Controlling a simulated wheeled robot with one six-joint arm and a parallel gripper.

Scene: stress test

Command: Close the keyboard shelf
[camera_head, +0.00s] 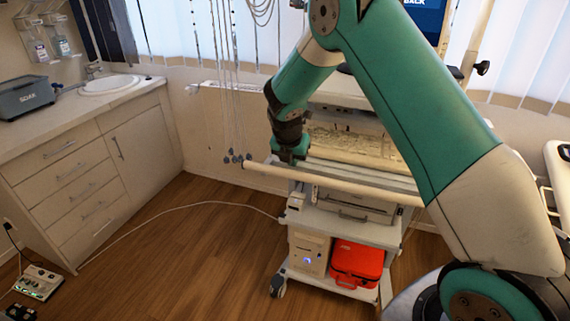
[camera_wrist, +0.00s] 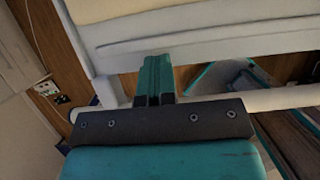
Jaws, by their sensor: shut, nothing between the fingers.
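The keyboard shelf (camera_head: 365,174) appears as a pale ledge on the white cart, behind a long white front rail (camera_head: 345,187). I cannot tell for certain how far out it stands. My gripper (camera_head: 292,152) is at the left end of the ledge, above the rail. In the wrist view, my teal fingers (camera_wrist: 156,72) are together and empty. Their tips are at the edge of a pale panel (camera_wrist: 210,42), and I cannot tell whether they touch it.
Hanging cables with grey plugs (camera_head: 237,157) are close to the left of my gripper. A red case (camera_head: 357,264) and a white box (camera_head: 308,253) sit on the cart's bottom shelf. A cabinet (camera_head: 75,165) stands at left, with open wooden floor (camera_head: 195,245) between.

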